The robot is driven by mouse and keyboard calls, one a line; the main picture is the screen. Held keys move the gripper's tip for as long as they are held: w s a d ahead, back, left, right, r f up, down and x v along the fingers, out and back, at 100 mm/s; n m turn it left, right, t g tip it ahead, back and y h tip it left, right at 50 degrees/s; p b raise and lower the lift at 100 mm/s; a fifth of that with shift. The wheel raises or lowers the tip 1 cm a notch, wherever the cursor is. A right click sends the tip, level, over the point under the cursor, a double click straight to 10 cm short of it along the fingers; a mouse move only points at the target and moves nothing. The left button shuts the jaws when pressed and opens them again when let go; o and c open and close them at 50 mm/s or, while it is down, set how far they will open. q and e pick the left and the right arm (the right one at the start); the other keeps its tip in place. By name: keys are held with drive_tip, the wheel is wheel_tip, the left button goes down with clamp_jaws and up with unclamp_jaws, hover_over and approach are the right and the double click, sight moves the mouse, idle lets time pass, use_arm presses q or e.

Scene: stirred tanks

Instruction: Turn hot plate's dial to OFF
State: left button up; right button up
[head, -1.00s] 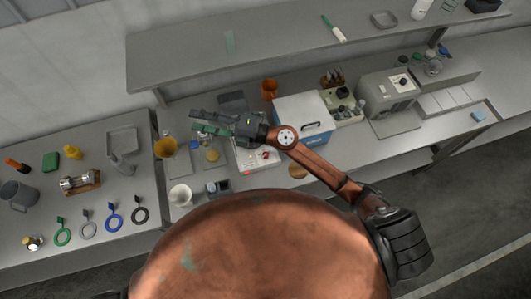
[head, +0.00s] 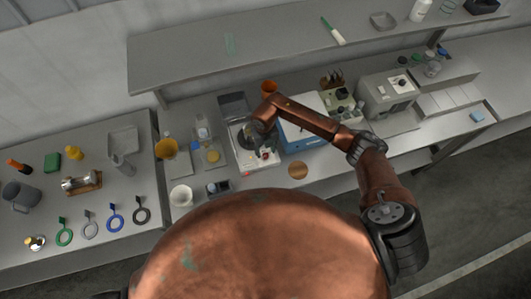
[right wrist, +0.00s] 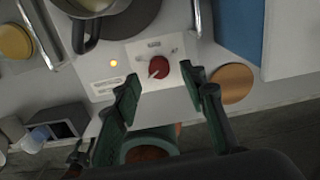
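The hot plate (head: 240,158) is a white unit near the middle of the bench in the head view. Its front panel (right wrist: 138,48) fills the middle of the right wrist view. The red dial (right wrist: 159,67) has a white pointer mark towards its lower left; I cannot read the marks around it. An orange indicator light (right wrist: 113,62) glows left of the dial. My right gripper (right wrist: 164,78) is open, with its green-padded fingers on either side of and short of the dial, apparently not touching it. In the head view the right gripper (head: 260,147) points down over the hot plate's front. My left gripper is not in view.
A dark-handled vessel (right wrist: 92,8) stands on the hot plate's top. A blue and white box (head: 305,138) stands close on the right, with a round cork mat (head: 297,170) in front. A white cup (head: 181,196) and a small dark device (head: 218,187) lie left.

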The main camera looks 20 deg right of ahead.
sight(266, 155)
drive_tip(key=shift+f, duration=1.75)
clamp_jaws()
